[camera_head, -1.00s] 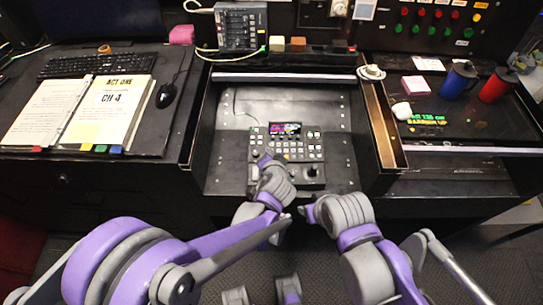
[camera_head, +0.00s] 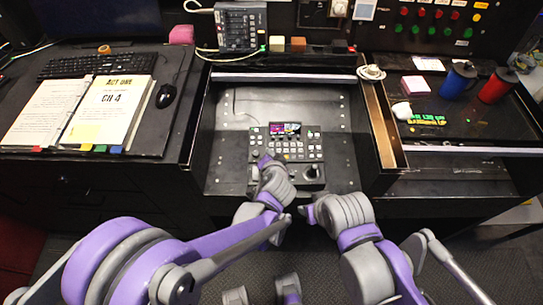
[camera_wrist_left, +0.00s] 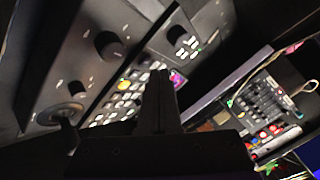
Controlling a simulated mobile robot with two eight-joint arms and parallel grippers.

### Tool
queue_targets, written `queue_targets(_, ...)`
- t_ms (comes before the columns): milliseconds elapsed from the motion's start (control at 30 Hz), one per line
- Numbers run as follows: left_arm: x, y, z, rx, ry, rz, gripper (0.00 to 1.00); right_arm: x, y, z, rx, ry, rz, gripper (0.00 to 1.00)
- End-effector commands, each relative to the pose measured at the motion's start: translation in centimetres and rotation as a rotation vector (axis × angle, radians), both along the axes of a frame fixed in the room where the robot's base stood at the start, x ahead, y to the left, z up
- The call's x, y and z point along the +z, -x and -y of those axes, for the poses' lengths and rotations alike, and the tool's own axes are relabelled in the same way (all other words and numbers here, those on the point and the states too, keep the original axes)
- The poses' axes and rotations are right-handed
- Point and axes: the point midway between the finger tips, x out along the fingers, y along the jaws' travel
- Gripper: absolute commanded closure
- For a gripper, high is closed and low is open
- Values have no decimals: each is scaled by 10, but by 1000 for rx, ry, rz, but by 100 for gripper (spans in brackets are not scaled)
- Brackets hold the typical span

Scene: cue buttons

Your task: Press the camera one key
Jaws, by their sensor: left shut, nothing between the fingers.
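The control panel (camera_head: 311,147) with a small colour screen (camera_head: 285,129) and rows of small keys lies in the recessed bay in the middle of the desk. My left gripper (camera_head: 262,160) is over the left side of the panel and hides some of its left and lower keys. In the left wrist view its shut fingers (camera_wrist_left: 158,92) point at the lit keys (camera_wrist_left: 122,99), close to the screen. I cannot read the key labels, so I cannot tell which is camera one, nor whether the fingertips touch a key. My right gripper (camera_head: 306,212) is at the bay's front edge; its fingers are unclear.
A joystick (camera_head: 313,172) stands at the panel's lower right. The bay has raised side walls, with a wooden-edged slot (camera_head: 384,125) on the right. A binder (camera_head: 108,108) and mouse (camera_head: 166,96) lie left; blue (camera_head: 457,81) and red (camera_head: 495,87) mugs stand right.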

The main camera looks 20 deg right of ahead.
Motion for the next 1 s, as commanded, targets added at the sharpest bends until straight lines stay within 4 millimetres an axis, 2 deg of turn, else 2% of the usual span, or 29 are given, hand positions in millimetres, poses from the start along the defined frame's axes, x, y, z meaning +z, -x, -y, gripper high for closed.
queue_targets(333,-1,0,0,0,0,0,100,-1,0,0,0,0,0,50)
queue_targets(600,-9,-1,0,0,0,0,100,-10,1,0,0,0,-3,50)
queue_targets(1000,-9,-1,0,0,0,0,100,-10,1,0,0,0,-3,50)
